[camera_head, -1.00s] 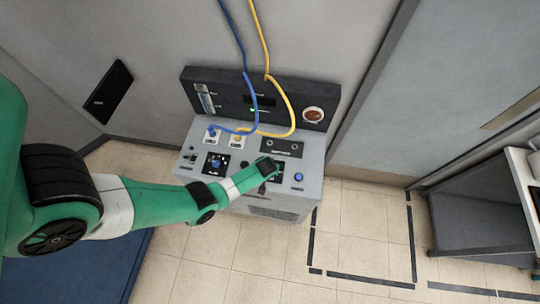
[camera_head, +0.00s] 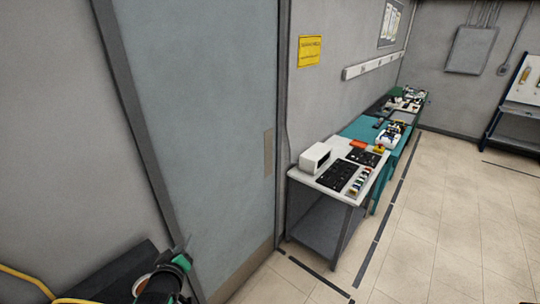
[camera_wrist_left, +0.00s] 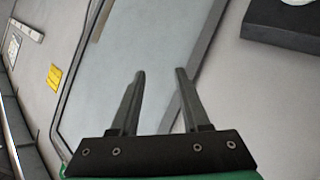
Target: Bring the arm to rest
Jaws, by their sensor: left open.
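My left gripper (camera_head: 180,258) is at the bottom left of the head view, raised in front of the grey-blue door and beside the console's dark upper panel (camera_head: 112,276). In the left wrist view its two dark fingers (camera_wrist_left: 160,72) stand apart with nothing between them. Beyond them are the door (camera_wrist_left: 135,35) and the grey wall. Only part of my left arm shows in the head view, and most of the console is out of frame. My right gripper is in neither view.
A yellow cable (camera_head: 25,279) curves in at the bottom left. To the right, a white-topped bench (camera_head: 325,182) with equipment stands along the wall, with teal-topped benches behind. The tiled floor (camera_head: 440,220) to the right is open. A yellow sign (camera_head: 310,51) hangs on the wall.

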